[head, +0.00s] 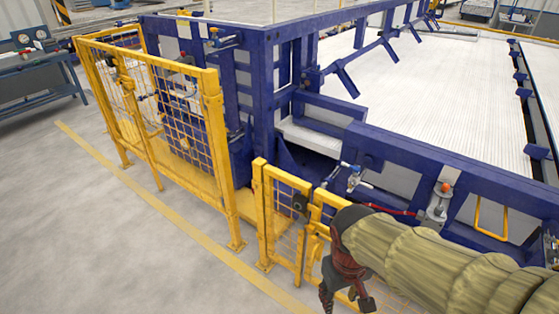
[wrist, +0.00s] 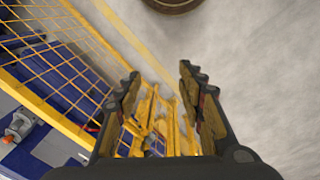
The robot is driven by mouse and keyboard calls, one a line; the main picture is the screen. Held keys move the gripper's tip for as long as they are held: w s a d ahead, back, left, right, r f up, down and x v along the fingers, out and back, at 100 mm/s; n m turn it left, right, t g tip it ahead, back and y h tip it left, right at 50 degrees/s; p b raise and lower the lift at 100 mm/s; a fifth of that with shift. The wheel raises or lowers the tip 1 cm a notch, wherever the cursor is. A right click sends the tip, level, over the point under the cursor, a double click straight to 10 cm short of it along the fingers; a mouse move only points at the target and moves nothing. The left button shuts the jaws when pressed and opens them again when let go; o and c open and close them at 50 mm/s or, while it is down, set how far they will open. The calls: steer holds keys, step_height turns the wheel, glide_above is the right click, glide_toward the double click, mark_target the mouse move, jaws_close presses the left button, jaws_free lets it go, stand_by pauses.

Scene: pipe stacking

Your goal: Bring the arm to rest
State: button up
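My arm comes in from the lower right of the head view in a khaki ribbed sleeve, bent so that my gripper (head: 346,299) hangs down in front of the yellow fence. In the wrist view my gripper (wrist: 160,76) shows two dark fingers with worn brownish pads, spread well apart. Nothing is between the pads; the yellow fence and floor show through the gap farther off. Whether the gripper touches the fence cannot be told.
Yellow mesh fence (head: 212,150) and a lower fence part (head: 260,215) border a large blue machine frame (head: 262,80). A blue workbench (head: 40,78) stands at the left. Grey floor at lower left is clear. A round brown object (wrist: 172,4) shows in the wrist view.

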steer(key=s+d+r+m+t, duration=0.1)
steer(key=d+r+t, duration=0.1)
steer(key=r, duration=0.4)
steer(key=s+d+r+m+t, duration=0.2)
steer(key=d+r+t, duration=0.1)
steer(key=r, duration=0.3)
steer(key=shift+s+r+y, duration=0.2)
steer(key=shift+s+y, duration=0.05)
steer(key=shift+y, duration=0.05)
steer(key=shift+c, duration=1.1)
